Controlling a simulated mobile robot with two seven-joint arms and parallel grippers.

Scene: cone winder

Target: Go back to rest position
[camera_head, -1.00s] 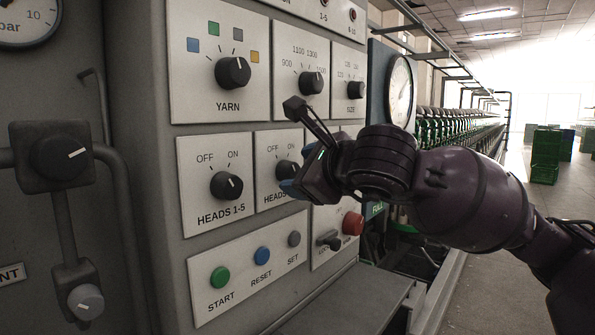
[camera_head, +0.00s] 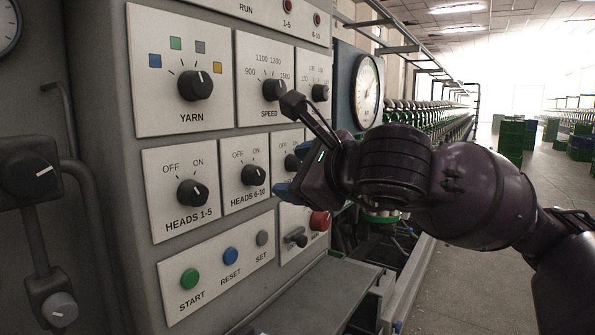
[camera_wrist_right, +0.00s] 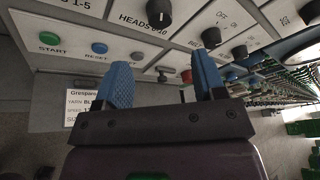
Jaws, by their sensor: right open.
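My right gripper (camera_head: 285,192) comes in from the right in the head view, in front of the grey control panel (camera_head: 88,215). In the right wrist view its two blue fingers (camera_wrist_right: 162,85) are apart with nothing between them. It covers part of the panel to the right of the HEADS 6-10 knob (camera_head: 254,174). The HEADS 1-5 knob (camera_head: 192,193), YARN knob (camera_head: 196,85) and SPEED knob (camera_head: 275,89) are in view to its left and above. My left gripper is not in view.
Green START (camera_head: 190,279), blue RESET (camera_head: 230,256) and grey SET (camera_head: 262,238) buttons sit low on the panel. A red button (camera_head: 320,221) is below my gripper. A metal ledge (camera_head: 315,295) juts out below. The aisle floor (camera_head: 470,285) is open at right, with green crates (camera_head: 511,138) farther back.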

